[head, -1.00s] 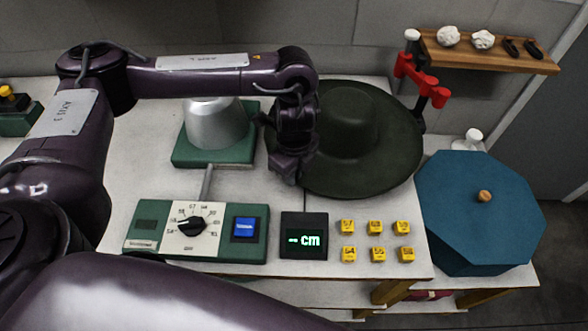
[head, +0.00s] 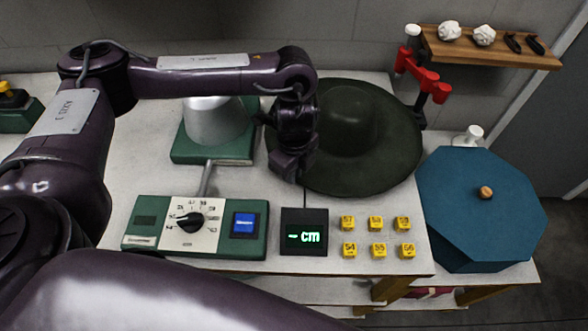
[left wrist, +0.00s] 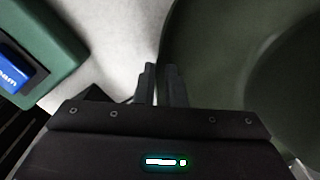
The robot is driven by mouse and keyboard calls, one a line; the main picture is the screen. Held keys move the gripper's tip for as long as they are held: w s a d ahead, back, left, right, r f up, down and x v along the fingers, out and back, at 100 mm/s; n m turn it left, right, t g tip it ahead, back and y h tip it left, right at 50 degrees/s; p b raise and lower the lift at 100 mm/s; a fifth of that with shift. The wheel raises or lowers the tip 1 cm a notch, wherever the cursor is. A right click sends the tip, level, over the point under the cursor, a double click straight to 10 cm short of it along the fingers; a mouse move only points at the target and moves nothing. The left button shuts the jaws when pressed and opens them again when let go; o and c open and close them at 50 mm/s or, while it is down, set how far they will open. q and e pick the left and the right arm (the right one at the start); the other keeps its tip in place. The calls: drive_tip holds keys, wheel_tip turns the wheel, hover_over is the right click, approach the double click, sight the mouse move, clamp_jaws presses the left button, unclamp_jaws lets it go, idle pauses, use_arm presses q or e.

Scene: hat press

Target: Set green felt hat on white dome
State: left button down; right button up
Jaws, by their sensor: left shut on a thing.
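The dark green felt hat (head: 347,118), wide-brimmed with a rounded crown, lies crown up on the white table behind the small display. Its brim also fills the right of the left wrist view (left wrist: 215,50). My left gripper (head: 300,178) is at the brim's near left edge, shut on the brim; its two fingers also show close together at that edge in the left wrist view (left wrist: 161,72). A pale grey, metallic-looking dome (head: 213,122) stands on a green base left of the hat, partly hidden behind my left arm. My right gripper is not in view.
A green control box (head: 147,228) with a dial and blue button, a black display (head: 304,232) and several yellow cubes (head: 376,223) line the table's front. A blue octagonal box (head: 470,215) stands right. A red clamp-like fixture (head: 425,80) rises behind the hat's right edge.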

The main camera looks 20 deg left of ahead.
use_arm(q)
drive_tip(key=shift+f, duration=0.35)
drive_tip(key=c, duration=1.4)
unclamp_jaws()
drive_tip(key=shift+c, duration=0.2)
wheel_tip(320, 180, up, 8)
drive_tip(key=shift+f+p, duration=0.1)
drive_tip(key=shift+p, duration=0.5)
drive_tip(key=shift+s, duration=0.1)
